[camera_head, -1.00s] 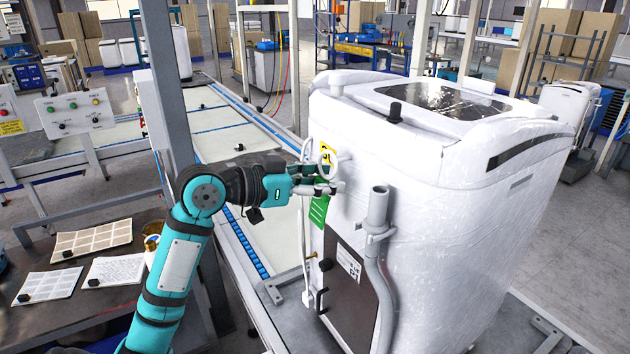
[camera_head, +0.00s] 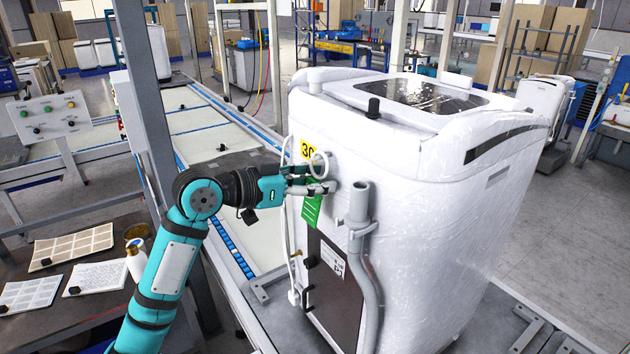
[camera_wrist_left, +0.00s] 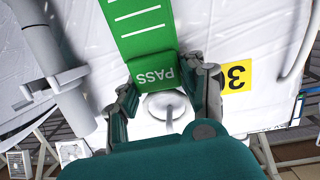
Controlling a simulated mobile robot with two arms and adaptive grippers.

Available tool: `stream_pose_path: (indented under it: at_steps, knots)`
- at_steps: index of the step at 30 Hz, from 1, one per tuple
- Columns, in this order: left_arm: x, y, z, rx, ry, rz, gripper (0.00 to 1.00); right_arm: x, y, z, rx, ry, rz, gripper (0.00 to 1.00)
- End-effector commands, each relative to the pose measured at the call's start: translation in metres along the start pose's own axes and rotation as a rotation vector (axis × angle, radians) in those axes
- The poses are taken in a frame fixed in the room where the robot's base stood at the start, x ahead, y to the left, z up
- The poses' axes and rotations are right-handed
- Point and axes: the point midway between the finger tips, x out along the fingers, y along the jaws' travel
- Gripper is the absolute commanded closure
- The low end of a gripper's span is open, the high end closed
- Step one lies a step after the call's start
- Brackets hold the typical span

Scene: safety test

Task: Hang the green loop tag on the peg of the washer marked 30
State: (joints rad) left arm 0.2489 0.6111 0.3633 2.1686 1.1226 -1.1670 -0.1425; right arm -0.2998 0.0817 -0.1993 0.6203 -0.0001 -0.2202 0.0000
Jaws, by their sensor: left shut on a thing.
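The white, film-wrapped washer (camera_head: 440,230) carries a yellow label marked 30 (camera_head: 307,150), also in the left wrist view (camera_wrist_left: 237,76). My left gripper (camera_head: 328,188) is at its front face, shut on the green tag (camera_head: 312,208). The tag hangs below the fingers. In the left wrist view the tag (camera_wrist_left: 140,22) reads PASS, and its end lies between the fingertips (camera_wrist_left: 165,82). A pale round piece on a stem (camera_wrist_left: 167,106) shows between the fingers, perhaps the peg. A white ring (camera_head: 319,165) shows just above the gripper. Whether the loop is around the peg cannot be told.
A grey upright pipe (camera_head: 360,205) stands close right of my left gripper. A white hose (camera_head: 291,215) runs down on the left. A dark panel (camera_head: 333,290) is below.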

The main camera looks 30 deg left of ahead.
Motion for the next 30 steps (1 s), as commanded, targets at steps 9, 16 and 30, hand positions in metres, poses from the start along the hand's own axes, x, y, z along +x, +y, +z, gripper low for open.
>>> stream_pose_path:
  at_steps: [9,16,30]
  knots:
    - [0.000,0.000,0.000,0.000,0.000,0.000,0.50,0.000,0.000,0.000,0.000,0.000,0.000,0.60]
    - [0.000,0.000,0.000,0.000,0.001,0.000,0.32,0.000,0.000,0.000,0.000,0.000,0.000,0.60]
    - [-0.040,-0.001,0.001,0.002,-0.002,-0.003,0.32,0.000,-0.002,0.000,0.000,0.000,-0.002,0.60]
